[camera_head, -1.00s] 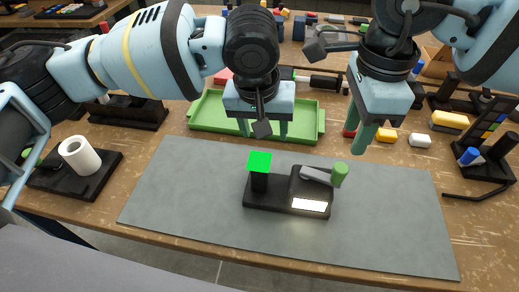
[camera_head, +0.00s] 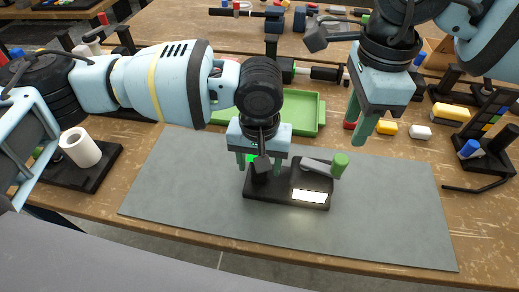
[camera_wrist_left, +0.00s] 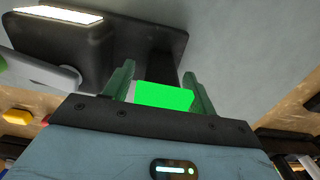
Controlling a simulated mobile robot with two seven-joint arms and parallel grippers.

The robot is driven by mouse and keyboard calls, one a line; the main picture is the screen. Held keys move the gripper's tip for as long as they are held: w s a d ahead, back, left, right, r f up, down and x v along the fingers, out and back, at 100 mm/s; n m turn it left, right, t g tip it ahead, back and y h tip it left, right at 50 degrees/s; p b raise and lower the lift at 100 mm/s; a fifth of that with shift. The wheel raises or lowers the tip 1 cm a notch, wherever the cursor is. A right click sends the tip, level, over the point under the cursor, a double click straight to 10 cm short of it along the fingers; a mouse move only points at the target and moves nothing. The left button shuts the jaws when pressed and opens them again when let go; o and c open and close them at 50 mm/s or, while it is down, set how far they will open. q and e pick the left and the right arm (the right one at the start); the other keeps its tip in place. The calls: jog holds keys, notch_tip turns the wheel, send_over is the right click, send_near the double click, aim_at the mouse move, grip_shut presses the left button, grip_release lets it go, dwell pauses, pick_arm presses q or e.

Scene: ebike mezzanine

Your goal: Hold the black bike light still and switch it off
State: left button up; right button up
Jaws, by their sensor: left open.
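The black bike light (camera_head: 270,195) lies on the grey mat, its white panel (camera_head: 310,196) lit bright. A grey lever with a green knob (camera_head: 340,165) sits on its housing. A post with a green block (camera_wrist_left: 163,97) on top stands at its left end. My left gripper (camera_head: 259,163) is over that end, open, with its fingers on either side of the green block; the left wrist view shows the block between the fingers (camera_wrist_left: 162,88). I cannot tell whether they touch it. My right gripper (camera_head: 361,118) looks open and empty, above and behind the lever.
A green tray (camera_head: 308,112) stands behind the mat (camera_head: 390,220). Yellow and white blocks (camera_head: 419,132) and a black rack (camera_head: 483,130) are at the right. A white roll (camera_head: 80,147) stands on a black base at the left. The front of the mat is clear.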

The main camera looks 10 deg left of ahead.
pick_arm(q)
jog(key=shift+f, duration=0.8)
jog(key=shift+c, duration=0.2)
grip_shut()
pick_arm(e)
jog(key=o, duration=0.3)
jog(key=n, duration=0.3)
jog(key=r+n, duration=0.1)
jog(key=n, duration=0.6)
jog(key=shift+s+a+r, duration=0.1)
jog(key=shift+s+r, duration=0.1)
jog(key=shift+r, duration=0.2)
